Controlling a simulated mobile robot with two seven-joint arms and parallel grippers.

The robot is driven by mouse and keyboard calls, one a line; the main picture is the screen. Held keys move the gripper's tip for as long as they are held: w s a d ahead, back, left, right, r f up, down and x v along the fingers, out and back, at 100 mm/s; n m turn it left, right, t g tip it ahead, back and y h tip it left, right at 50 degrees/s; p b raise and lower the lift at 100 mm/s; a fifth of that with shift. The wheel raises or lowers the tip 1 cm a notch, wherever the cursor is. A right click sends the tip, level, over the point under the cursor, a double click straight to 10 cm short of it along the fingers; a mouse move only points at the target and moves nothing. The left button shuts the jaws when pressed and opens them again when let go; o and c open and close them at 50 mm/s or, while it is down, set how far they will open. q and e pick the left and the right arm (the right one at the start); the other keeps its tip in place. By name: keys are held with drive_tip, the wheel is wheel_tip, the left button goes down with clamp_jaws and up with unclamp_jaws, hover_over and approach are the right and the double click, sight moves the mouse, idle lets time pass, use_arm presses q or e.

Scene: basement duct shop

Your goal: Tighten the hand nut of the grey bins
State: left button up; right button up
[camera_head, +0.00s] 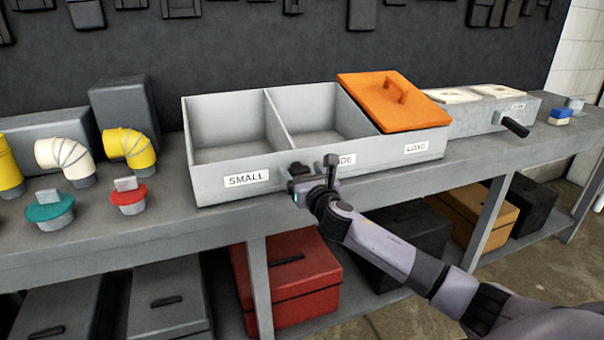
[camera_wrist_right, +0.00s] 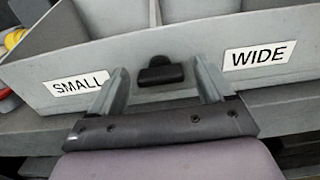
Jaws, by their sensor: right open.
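The grey bins (camera_head: 207,180) stand on the bench, with SMALL, a partly covered label and LONG on the front wall. The left and middle compartments are open and empty. An orange lid (camera_head: 400,112) covers the right one. In the right wrist view a small black hand nut (camera_wrist_right: 161,71) sits on the front wall between the SMALL and WIDE labels. My right gripper (camera_head: 313,172) is open in front of that wall. In its wrist view the two fingers stand on either side of the nut, apart from it. Whether they reach its depth is unclear. My left gripper is not in view.
Elbow fittings (camera_head: 64,157) and capped pieces (camera_head: 129,196) stand at the bench's left. A grey box with a black handle (camera_head: 516,128) stands to the right. Below are a red box (camera_head: 300,270) and other boxes. The bench's front strip is clear below the bins.

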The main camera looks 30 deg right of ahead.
drive_tip(key=shift+w, duration=0.1)
drive_tip(key=shift+c, duration=0.3)
drive_tip(key=c, duration=1)
drive_tip(key=shift+m, duration=0.4)
drive_tip(key=m, duration=0.3)
drive_tip(key=shift+d+m+p, duration=0.1)
drive_tip(key=shift+m+p, duration=0.2)
drive_tip(key=shift+m, duration=0.1)
drive_tip(key=m, duration=0.4)
drive_tip(key=shift+f+m, duration=0.15)
drive_tip(key=shift+m, duration=0.15)
drive_tip(key=m, duration=0.4)
drive_tip(key=shift+d, duration=0.1)
drive_tip(key=m, duration=0.4)
drive_tip(key=shift+f+m, duration=0.15)
drive_tip(key=shift+m, duration=0.45)
